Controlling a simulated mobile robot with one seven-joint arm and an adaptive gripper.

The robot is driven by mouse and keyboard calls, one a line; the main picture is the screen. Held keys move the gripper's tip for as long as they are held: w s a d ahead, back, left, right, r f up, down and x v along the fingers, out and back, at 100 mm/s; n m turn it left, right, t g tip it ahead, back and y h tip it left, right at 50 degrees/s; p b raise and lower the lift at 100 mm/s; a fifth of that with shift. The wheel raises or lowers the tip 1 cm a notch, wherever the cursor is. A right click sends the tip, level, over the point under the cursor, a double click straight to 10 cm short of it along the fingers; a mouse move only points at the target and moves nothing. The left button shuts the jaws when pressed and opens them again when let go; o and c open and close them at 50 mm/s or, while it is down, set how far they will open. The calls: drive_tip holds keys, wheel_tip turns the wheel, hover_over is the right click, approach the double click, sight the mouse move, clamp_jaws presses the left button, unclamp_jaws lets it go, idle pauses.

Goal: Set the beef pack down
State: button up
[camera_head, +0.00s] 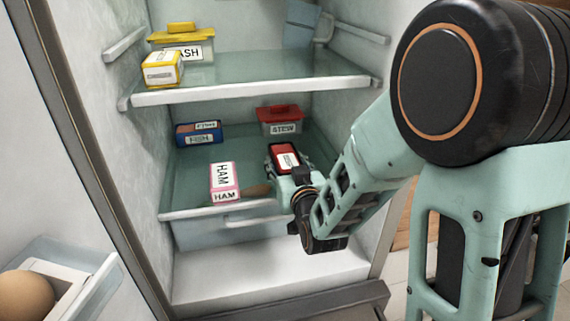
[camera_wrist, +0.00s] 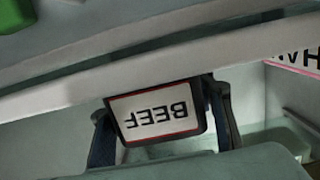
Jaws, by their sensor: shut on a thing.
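The beef pack is red with a white label and sits at the end of my arm over the lower fridge shelf, shown in the head view as the beef pack (camera_head: 287,160). In the wrist view the beef pack (camera_wrist: 156,114) shows its BEEF label upside down, with a dark gripper finger on each side. My gripper (camera_wrist: 162,118) is shut on it. In the head view my gripper (camera_head: 284,168) is mostly hidden by my wrist. I cannot tell whether the pack touches the shelf (camera_head: 190,213).
On the lower shelf, a pink-and-white ham pack (camera_head: 224,181) stands left of the beef pack, a blue fish pack (camera_head: 199,134) farther back left, and a red-lidded stew container (camera_head: 280,121) behind. The upper shelf (camera_head: 215,92) edge is above, with yellow packs. The fridge's right wall is close to my arm.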

drive_tip(key=shift+r, duration=0.2)
drive_tip(key=shift+f, duration=0.2)
drive_tip(key=o, duration=1.5)
drive_tip(key=shift+s, duration=0.1)
